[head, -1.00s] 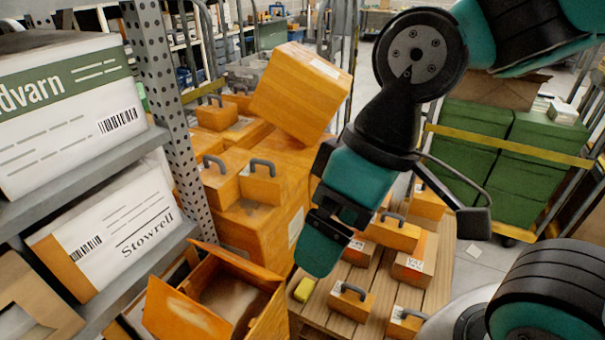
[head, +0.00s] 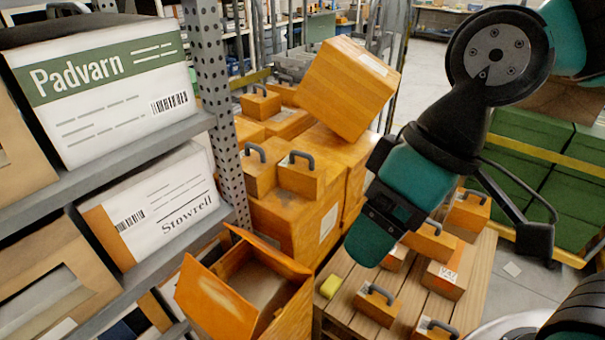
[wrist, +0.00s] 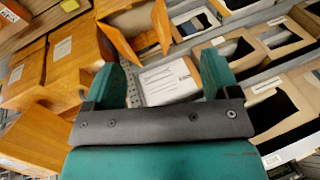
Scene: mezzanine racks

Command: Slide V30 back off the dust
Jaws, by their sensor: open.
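I cannot make out a V30 label for certain. Several small orange boxes with dark handles stand on a wooden pallet; one box (head: 447,276) has a white label with dark marks too small to read. Another handled box (head: 377,300) stands nearer the front. I cannot pick out the dust for sure. My gripper (head: 372,240) hangs above the pallet's left part in the head view, apart from the boxes. In the wrist view my gripper (wrist: 160,78) has its two teal fingers spread, with nothing between them; a white carton (wrist: 170,80) shows beyond.
A grey rack at left holds a Padvarn carton (head: 110,85) and a Stowrell carton (head: 155,212). An open orange box (head: 215,300) stands beside it. A large orange box (head: 347,88) is tilted on the stack behind. A yellow block (head: 331,287) lies on the pallet (head: 340,262).

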